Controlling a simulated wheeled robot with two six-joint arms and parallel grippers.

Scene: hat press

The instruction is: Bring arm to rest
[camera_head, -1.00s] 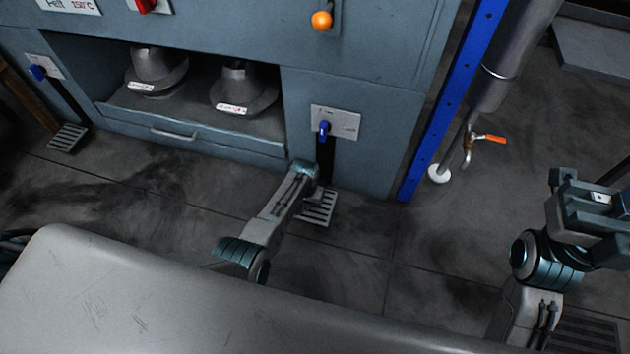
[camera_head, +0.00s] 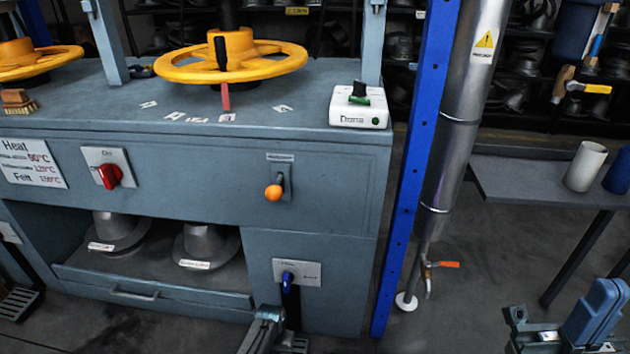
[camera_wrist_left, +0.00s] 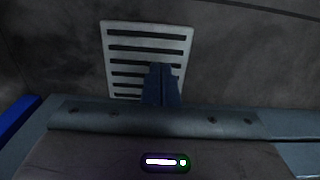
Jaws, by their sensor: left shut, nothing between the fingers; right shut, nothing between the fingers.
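My left arm (camera_head: 262,332) enters the head view at the bottom, below the press's right blue lever (camera_head: 288,280); its fingers are hard to make out there. In the left wrist view my left gripper (camera_wrist_left: 161,84) has its fingers together and empty. They appear in front of a slotted metal pedal (camera_wrist_left: 118,60) on the dark floor; I cannot tell whether they touch it. My right gripper (camera_head: 548,335) shows at the bottom right of the head view, over the floor, holding nothing.
The blue-grey press (camera_head: 340,180) fills the left, with a yellow handwheel (camera_head: 180,73), an orange-knobbed lever (camera_head: 274,192) and metal hat forms (camera_head: 203,242) in its bay. A blue post (camera_head: 408,190) and a steel pipe (camera_head: 455,140) stand right. A side table (camera_head: 520,178) is behind.

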